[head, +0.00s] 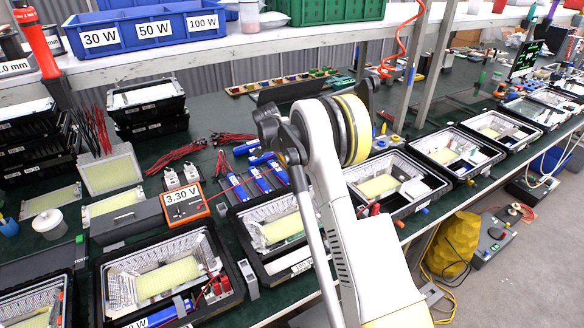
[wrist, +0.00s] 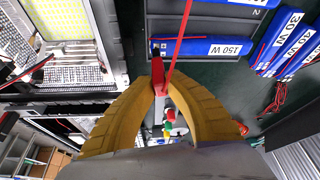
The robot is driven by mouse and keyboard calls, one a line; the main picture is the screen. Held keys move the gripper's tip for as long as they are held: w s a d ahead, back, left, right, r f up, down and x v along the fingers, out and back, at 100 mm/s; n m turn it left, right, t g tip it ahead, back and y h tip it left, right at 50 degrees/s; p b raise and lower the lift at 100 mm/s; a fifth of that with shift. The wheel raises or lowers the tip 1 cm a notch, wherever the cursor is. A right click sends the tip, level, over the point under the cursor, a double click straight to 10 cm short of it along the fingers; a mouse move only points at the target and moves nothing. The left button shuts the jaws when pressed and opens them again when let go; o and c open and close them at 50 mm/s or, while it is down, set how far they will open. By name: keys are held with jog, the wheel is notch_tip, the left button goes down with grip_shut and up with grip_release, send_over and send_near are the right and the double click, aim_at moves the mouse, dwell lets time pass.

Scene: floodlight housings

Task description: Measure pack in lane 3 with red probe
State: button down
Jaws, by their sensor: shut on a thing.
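In the wrist view my gripper (wrist: 160,90) has its yellow fingers closed on the red probe (wrist: 158,72), whose red lead runs up past the packs. The probe is by the left end of a blue pack marked 150 W (wrist: 205,47); I cannot tell whether they touch. That pack lies in a dark rack (wrist: 195,25) where a 2 marks the neighbouring lane; its own lane number is not readable. In the head view my arm hides the gripper. Blue packs (head: 236,188) lie right of the orange meter (head: 186,204), which reads 3.30 V.
Black floodlight housings (head: 165,275) line the bench front, one beside my gripper in the wrist view (wrist: 62,20). More blue packs marked 30 W (wrist: 281,38) lie at right. A shelf with a blue bin (head: 145,32) and posts (head: 438,62) stand behind.

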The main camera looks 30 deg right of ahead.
jog(key=shift+f, duration=0.4)
dwell(1.4)
jog(key=shift+r+p, duration=1.8)
jog(key=shift+r, duration=1.75)
